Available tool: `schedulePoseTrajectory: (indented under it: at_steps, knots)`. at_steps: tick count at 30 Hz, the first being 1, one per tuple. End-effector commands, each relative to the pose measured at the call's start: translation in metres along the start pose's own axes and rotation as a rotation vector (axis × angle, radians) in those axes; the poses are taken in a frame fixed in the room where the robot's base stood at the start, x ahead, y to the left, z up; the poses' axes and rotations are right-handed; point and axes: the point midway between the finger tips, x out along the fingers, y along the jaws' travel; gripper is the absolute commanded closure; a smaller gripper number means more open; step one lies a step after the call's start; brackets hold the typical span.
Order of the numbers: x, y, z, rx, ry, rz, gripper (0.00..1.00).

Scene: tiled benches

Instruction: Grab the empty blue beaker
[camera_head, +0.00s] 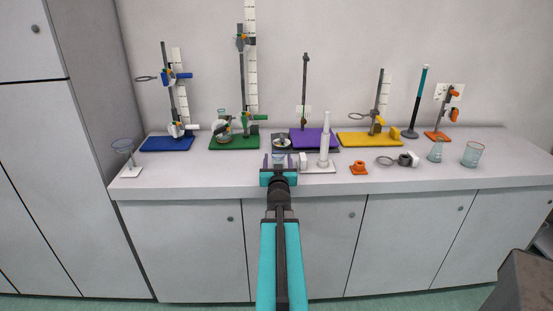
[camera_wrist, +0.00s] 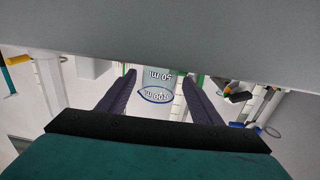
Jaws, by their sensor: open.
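A clear beaker (camera_wrist: 155,97) with a blue ring and upside-down volume print shows between my fingers in the wrist view. In the head view, the beaker (camera_head: 279,158) is a small pale blue patch at my fingertips, mostly hidden. My gripper (camera_head: 278,158) is open at the front edge of the bench, its dark fingers (camera_wrist: 159,76) on either side of the beaker. I cannot tell whether they touch it. The beaker looks clear, with no contents seen.
A white cylinder on a base (camera_head: 324,145) stands close right of my gripper. Stands on blue (camera_head: 166,144), green (camera_head: 234,141), purple (camera_head: 313,137) and yellow (camera_head: 368,139) bases line the back.

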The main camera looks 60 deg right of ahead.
Motion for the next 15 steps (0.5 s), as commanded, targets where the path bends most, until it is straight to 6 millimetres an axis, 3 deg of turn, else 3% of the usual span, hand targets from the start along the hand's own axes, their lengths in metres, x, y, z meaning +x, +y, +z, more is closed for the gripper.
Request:
schedulePoseTrajectory:
  at_steps: [15]
  knots:
    - [0.0085, -0.0002, 0.0003, 0.000, 0.001, -0.004, 0.41]
